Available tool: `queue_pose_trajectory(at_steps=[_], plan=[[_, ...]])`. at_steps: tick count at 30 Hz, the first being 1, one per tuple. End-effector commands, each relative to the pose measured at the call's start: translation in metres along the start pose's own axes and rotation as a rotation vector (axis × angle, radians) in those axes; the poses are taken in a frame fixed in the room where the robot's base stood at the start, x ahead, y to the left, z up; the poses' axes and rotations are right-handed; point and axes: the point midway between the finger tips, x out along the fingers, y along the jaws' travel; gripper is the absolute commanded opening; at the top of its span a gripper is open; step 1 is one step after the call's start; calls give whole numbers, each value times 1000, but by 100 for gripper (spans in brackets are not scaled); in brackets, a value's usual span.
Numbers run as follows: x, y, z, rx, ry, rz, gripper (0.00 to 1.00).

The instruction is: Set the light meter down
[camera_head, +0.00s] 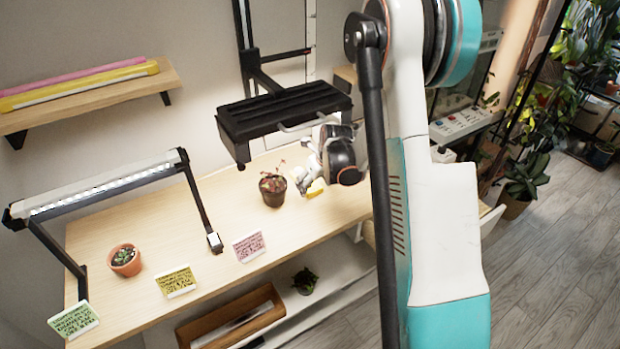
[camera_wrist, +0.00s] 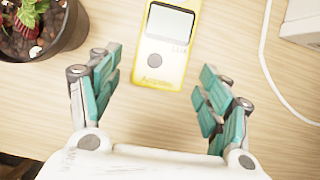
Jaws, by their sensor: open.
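The light meter (camera_wrist: 154,84) is a yellow device with a grey screen and a round dark button. It appears to lie face up on the wooden table, and its far end is cut off by the wrist view's top edge. In the head view a small yellow part of the light meter (camera_head: 316,188) shows beside my gripper (camera_head: 304,178). In the wrist view my gripper (camera_wrist: 158,66) is open, with its teal-padded fingers on both sides of the meter's near end. Gaps show between the fingers and the meter. Nothing is held.
A dark pot with a reddish plant (camera_head: 273,194) stands just left of my gripper. A white cable (camera_wrist: 268,75) and a pale box (camera_wrist: 303,22) lie to the right in the wrist view. A black shelf (camera_head: 285,110) hangs above. Label cards (camera_head: 249,246) line the table's front edge.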

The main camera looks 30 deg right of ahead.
Motion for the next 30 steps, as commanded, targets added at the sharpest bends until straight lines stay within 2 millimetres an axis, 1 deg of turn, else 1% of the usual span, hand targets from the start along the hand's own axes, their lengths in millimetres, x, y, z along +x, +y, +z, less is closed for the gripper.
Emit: queue_pose_trajectory(at_steps=[1,6,9,12,15,18,30], plan=[[-7,0,-11,3,0,0,71],[-20,0,-45,3,-1,0,71],[-27,-1,-62,2,-1,-1,71],[-32,-1,-75,2,0,-1,71],[-35,-1,-83,1,0,-1,71],[-36,-1,-87,1,0,0,71],[-36,0,-88,0,0,0,71]])
